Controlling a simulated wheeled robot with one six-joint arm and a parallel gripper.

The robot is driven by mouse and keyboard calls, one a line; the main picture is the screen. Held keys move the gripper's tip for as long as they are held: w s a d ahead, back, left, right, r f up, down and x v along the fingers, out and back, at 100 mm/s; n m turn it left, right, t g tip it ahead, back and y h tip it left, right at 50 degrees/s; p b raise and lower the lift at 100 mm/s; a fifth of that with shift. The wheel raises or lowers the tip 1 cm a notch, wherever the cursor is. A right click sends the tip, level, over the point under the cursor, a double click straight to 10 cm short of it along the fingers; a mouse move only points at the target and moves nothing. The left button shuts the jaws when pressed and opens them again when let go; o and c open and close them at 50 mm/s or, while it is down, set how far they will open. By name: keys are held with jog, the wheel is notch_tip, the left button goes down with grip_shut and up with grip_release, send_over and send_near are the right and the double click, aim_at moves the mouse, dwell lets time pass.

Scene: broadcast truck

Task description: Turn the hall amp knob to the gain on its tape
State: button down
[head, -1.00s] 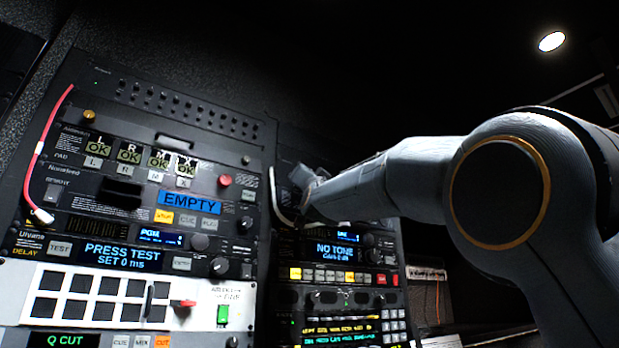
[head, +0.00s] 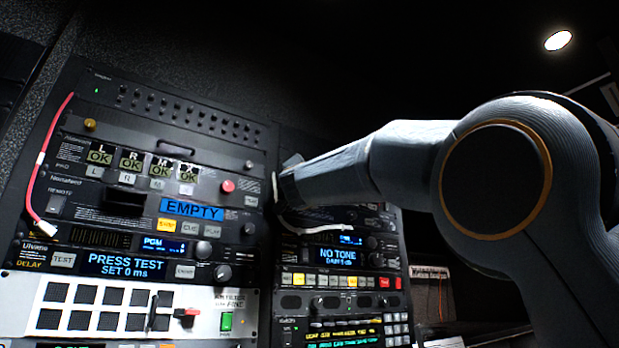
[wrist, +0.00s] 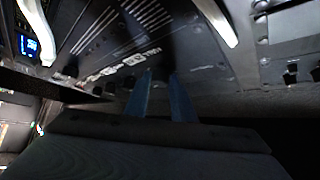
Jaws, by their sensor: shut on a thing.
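My gripper (wrist: 160,78) reaches up to a dark rack panel (wrist: 125,40) in the wrist view, its two blue fingers upright with a narrow gap between them. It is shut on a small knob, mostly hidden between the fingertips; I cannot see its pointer. In the head view my gripper (head: 283,187) is at the upper part of the right rack, and my wrist covers the unit there. A blue display (head: 338,254) below reads "NO TONE", with a small second line that looks like a gain in dB; its number is unclear. No gain tape is readable.
A pale cable (head: 315,228) hangs just below my wrist; pale cables also flank the fingers in the wrist view. Other small knobs (wrist: 110,88) sit left of my fingers. The left rack has a red cable (head: 52,160) and an "EMPTY" display (head: 192,208).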

jog(key=c, duration=1.5)
grip_release()
jog(key=shift+b+v, duration=2.25)
jog(key=shift+v, duration=1.65)
